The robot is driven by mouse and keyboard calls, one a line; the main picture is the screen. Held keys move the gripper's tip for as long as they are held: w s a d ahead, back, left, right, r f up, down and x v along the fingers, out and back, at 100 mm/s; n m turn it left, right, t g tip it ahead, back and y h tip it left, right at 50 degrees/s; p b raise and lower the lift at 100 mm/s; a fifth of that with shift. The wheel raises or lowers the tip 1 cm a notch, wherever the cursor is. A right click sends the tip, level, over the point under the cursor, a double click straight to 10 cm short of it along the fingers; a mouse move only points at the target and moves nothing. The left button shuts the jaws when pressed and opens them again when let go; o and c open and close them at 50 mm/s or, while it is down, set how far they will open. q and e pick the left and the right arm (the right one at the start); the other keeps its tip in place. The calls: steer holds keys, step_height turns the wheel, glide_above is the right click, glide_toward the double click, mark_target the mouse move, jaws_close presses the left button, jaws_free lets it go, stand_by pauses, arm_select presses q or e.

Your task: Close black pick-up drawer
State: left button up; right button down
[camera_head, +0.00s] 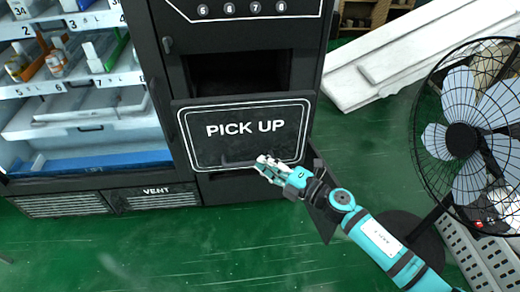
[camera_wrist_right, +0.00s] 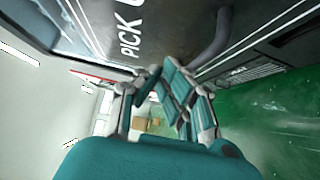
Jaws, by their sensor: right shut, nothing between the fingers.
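The black pick-up drawer (camera_head: 245,143), marked PICK UP, is on the front of the vending machine. It appears open, with a dark cavity (camera_head: 238,75) showing above its front panel. My right gripper (camera_head: 266,168) is shut and empty at the lower right part of the panel, over its lower white border line. In the right wrist view my right gripper (camera_wrist_right: 170,95) shows below the drawer front (camera_wrist_right: 110,22), close to a curved dark handle (camera_wrist_right: 212,42). Contact with the panel or handle cannot be told. My left gripper is not in view.
A glass-fronted section with shelves of goods (camera_head: 75,70) stands at the left, above a vent grille (camera_head: 155,197). A fan (camera_head: 465,140) stands at the right. White boards (camera_head: 390,65) lean behind it. The green floor (camera_head: 180,245) in front is clear.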

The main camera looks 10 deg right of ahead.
mark_target(246, 143)
steer(key=w+b, duration=0.1)
steer(key=w, duration=0.1)
steer(key=w+a, duration=0.1)
steer(key=w, duration=0.2)
steer(key=shift+b, duration=0.35)
steer(key=shift+w, duration=0.1)
